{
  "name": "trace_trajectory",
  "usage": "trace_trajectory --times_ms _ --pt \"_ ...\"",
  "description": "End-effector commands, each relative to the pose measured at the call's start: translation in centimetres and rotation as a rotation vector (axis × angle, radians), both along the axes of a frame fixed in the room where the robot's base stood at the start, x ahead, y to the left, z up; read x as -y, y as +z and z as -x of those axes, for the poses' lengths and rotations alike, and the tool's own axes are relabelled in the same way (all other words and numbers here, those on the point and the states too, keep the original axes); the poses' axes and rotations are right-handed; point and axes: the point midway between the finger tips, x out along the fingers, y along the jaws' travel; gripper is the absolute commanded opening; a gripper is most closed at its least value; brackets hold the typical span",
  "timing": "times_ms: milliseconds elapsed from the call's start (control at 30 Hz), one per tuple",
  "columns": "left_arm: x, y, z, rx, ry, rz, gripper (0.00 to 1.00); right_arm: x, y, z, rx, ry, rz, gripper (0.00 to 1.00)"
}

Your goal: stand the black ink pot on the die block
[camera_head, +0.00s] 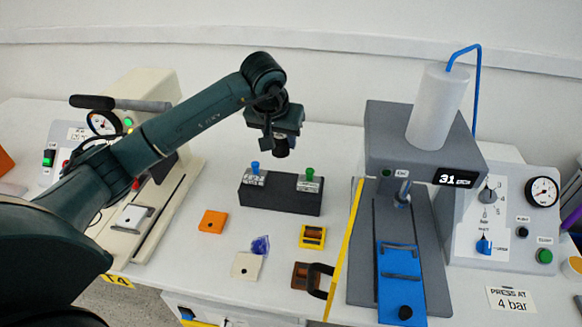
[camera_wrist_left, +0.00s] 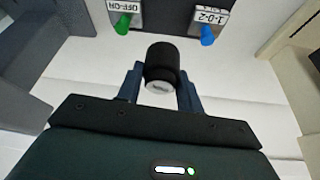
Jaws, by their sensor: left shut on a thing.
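My left gripper (camera_head: 281,141) is shut on the black ink pot (camera_wrist_left: 161,64), a short black cylinder with a pale grey end. The pot also shows as a dark shape under the gripper in the head view (camera_head: 281,152). It is held in the air above and behind the dark block (camera_head: 280,198), apparently the die block. This block carries two labelled plates, one with a blue knob (camera_head: 255,168) and one with a green knob (camera_head: 309,174). The wrist view shows their labels, 1-0-2 and OFF-ON. My right gripper is in neither view.
A grey press (camera_head: 415,160) with a blue slide (camera_head: 401,270) stands to the right, beyond a yellow strip (camera_head: 348,235). A cream machine (camera_head: 150,222) stands left. An orange square (camera_head: 212,221), a pale square (camera_head: 247,265) and a yellow piece (camera_head: 312,236) lie in front of the block.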

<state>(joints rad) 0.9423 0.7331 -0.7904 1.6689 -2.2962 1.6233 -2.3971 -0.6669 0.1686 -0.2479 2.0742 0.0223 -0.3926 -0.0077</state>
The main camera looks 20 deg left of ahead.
Motion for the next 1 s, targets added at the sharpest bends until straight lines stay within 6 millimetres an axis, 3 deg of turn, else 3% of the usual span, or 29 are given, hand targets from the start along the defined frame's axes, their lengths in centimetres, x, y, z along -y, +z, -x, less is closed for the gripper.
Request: trace_trajectory --times_ms 300,533,700,1000 --pt "0.0 -5.1 0.1 -0.006 0.000 0.002 0.13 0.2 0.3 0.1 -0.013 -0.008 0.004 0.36" --pt "0.1 -7.0 0.1 -0.004 0.001 0.002 0.13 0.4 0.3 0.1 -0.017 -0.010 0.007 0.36" --pt "0.1 -9.4 0.1 -0.004 0.001 0.002 0.13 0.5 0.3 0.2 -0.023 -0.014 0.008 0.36" --pt "0.0 -10.0 0.0 -0.001 0.000 0.000 0.13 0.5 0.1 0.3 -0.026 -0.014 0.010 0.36"
